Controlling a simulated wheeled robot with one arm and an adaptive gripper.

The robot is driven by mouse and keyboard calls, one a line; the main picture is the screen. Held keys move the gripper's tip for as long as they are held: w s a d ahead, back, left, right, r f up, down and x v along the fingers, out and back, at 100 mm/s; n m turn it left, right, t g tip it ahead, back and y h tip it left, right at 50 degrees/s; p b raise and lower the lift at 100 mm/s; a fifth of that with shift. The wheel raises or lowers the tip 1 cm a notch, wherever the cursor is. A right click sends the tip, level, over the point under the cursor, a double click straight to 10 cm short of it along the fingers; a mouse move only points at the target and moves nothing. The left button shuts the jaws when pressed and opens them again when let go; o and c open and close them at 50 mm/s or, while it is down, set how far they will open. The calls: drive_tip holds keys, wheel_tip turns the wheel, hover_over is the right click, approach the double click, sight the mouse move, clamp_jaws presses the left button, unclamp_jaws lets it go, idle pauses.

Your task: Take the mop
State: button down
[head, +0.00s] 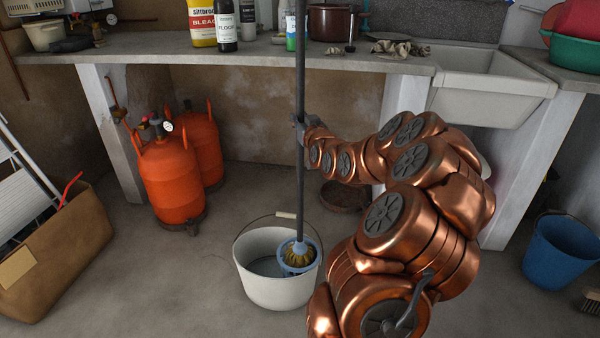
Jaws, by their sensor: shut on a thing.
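The mop (299,190) has a long dark handle that stands nearly upright in the head view. Its yellowish head sits in a blue wringer (299,256) at the right of a white bucket (262,285) on the floor. My gripper (300,127) is shut on the handle, well above the bucket and below the counter's front edge. The fingers are small and partly hidden behind the handle. The top of the handle runs out of the picture. I cannot tell whether the mop head touches the bucket's bottom.
A counter (200,46) with bottles and a brown pot (331,22) runs behind the handle. Two orange gas cylinders (168,180) stand left. A cardboard box (60,250) is at far left, a sink (490,88) and a blue bucket (562,250) at right. Floor left of the white bucket is clear.

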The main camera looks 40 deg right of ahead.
sight(302, 105)
drive_tip(key=shift+r, duration=2.3)
